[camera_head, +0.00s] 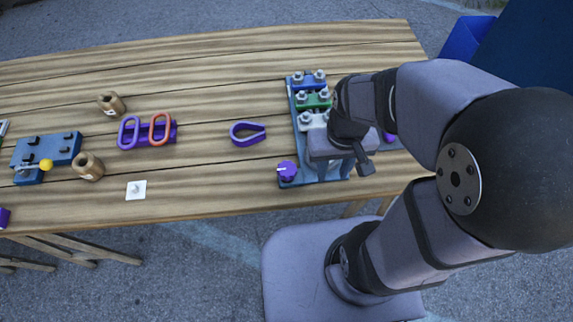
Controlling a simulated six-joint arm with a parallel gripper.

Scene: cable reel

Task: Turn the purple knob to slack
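The purple knob (287,170) is on the near left corner of a blue panel (297,135) at the table's front edge. It has a scalloped edge and a small white mark on its left side. My gripper (345,165) is over the near right part of the panel, to the right of the knob and apart from it. Its fingers are mostly hidden by its own body, so I cannot tell whether they are open or shut. My arm also hides part of the panel. No slack label is legible.
Blue, green and grey blocks with metal bolts (311,98) stand on the panel behind the knob. A purple loop (248,134) lies to the left. Further left are purple and orange rings (145,131), wooden spools (111,104) and a blue fixture (46,152).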

